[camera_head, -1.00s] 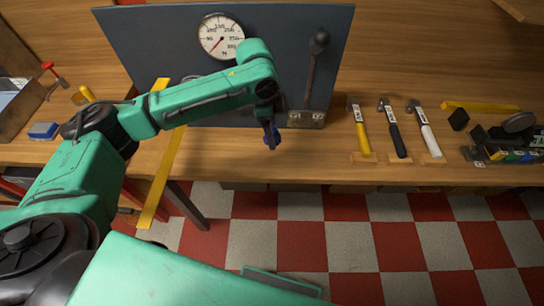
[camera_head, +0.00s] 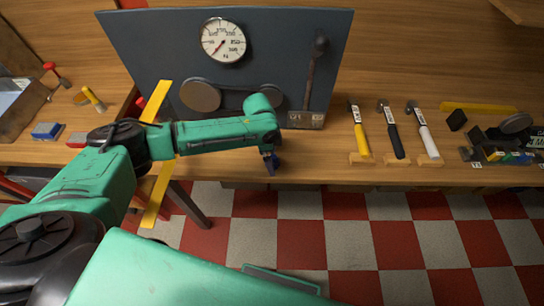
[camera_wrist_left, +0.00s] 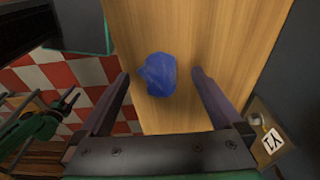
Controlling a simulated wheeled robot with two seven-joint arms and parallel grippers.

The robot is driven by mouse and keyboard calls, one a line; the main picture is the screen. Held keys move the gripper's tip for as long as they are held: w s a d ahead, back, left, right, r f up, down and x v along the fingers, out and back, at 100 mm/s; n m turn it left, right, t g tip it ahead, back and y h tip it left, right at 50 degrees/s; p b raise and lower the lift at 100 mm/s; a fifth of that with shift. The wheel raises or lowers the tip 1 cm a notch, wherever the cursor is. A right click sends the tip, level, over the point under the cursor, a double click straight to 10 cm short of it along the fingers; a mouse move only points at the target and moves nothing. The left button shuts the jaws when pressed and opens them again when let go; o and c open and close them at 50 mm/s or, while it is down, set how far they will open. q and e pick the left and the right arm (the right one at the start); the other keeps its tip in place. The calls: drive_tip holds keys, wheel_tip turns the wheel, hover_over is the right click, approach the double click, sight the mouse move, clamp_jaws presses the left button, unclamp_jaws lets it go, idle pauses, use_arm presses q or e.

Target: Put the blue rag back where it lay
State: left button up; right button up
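The blue rag (camera_wrist_left: 158,74) is a crumpled lump over the wooden bench top, seen in the left wrist view between the fingertips with a gap on each side. Whether the fingertips reach the bench is unclear.
A dark panel (camera_head: 150,45) with a gauge (camera_head: 223,40), two discs and a lever (camera_head: 310,75) stands behind. The lever's base block (camera_head: 306,120) is close to the right of the gripper. Several hammers (camera_head: 392,133) stand farther right. A yellow bar (camera_head: 160,190) is at left.

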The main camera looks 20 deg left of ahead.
use_arm(q)
drive_tip(key=shift+r, duration=0.1)
wheel_tip(320, 180, up, 12)
drive_tip(key=a+b, duration=0.1)
drive_tip(key=b, duration=0.1)
drive_tip(key=shift+s+a, duration=0.2)
drive_tip(key=shift+a, duration=0.2)
